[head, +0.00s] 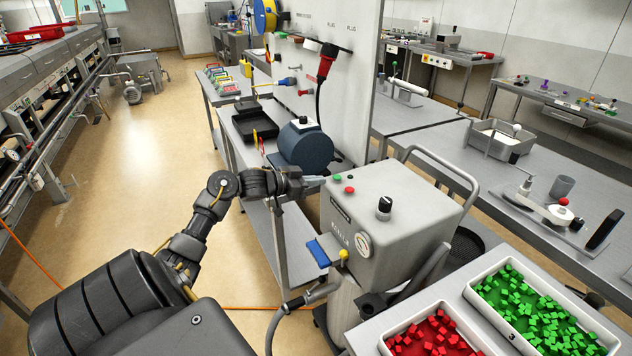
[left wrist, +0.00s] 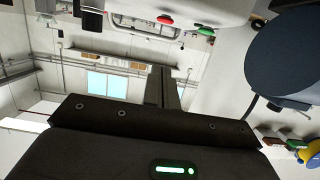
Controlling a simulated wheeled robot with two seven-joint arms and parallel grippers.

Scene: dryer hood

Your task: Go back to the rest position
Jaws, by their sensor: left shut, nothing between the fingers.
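My left gripper (head: 314,181) is shut and empty in the head view. Its fingertips are at the upper left edge of the grey dryer hood machine (head: 385,215), close to the green and red buttons on its top. I cannot tell whether they touch it. In the left wrist view the shut fingers (left wrist: 162,88) point away from the camera, and the machine (left wrist: 205,10) with its red and green buttons shows upside down at the top. My right gripper is not in view.
A dark blue rounded drum (head: 306,147) stands on the bench just behind the gripper. Trays of red cubes (head: 385,345) and green cubes (head: 472,292) lie at the lower right. A hose hangs in front of the machine. The floor at left is open.

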